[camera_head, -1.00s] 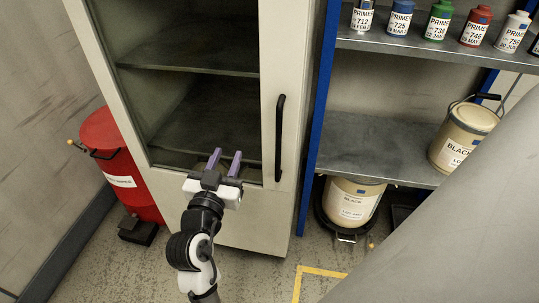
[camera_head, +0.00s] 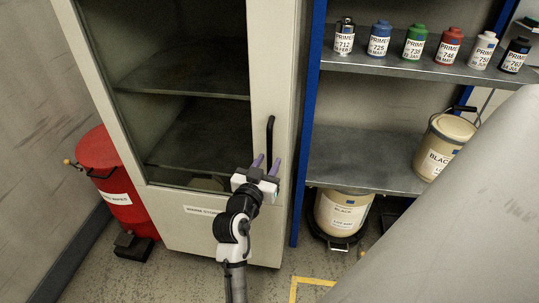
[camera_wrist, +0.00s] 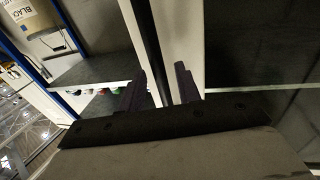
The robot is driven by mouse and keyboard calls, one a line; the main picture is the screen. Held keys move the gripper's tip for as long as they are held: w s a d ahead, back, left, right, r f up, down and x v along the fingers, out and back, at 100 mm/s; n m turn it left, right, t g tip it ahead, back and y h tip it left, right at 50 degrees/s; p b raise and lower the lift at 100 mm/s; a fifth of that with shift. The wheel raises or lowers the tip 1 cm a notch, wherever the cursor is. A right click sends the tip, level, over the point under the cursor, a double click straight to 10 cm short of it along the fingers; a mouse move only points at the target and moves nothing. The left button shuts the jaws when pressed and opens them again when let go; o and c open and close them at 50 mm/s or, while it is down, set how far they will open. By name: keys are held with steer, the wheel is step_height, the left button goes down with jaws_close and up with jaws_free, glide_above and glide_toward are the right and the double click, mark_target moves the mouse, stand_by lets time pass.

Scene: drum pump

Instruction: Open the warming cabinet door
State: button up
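The warming cabinet (camera_head: 180,226) is a pale cabinet with a glass-panelled door (camera_head: 262,60), which looks shut. Its black vertical bar handle (camera_head: 270,135) is on the right side of the door. My gripper (camera_head: 267,163) is in front of the handle's lower end, its two purple fingers apart. In the wrist view my gripper (camera_wrist: 160,88) is open, with the dark handle bar (camera_wrist: 147,40) running between the two fingers. I cannot tell whether either finger touches it.
A red bin (camera_head: 118,190) stands left of the cabinet. A blue-framed shelf unit (camera_head: 303,150) stands close on the right, with several primer bottles (camera_head: 413,42), a cream bucket (camera_head: 442,145) and another bucket (camera_head: 342,212) below. Yellow tape (camera_head: 295,288) marks the floor.

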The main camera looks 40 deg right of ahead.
steer(key=shift+x, duration=1)
jaws_close()
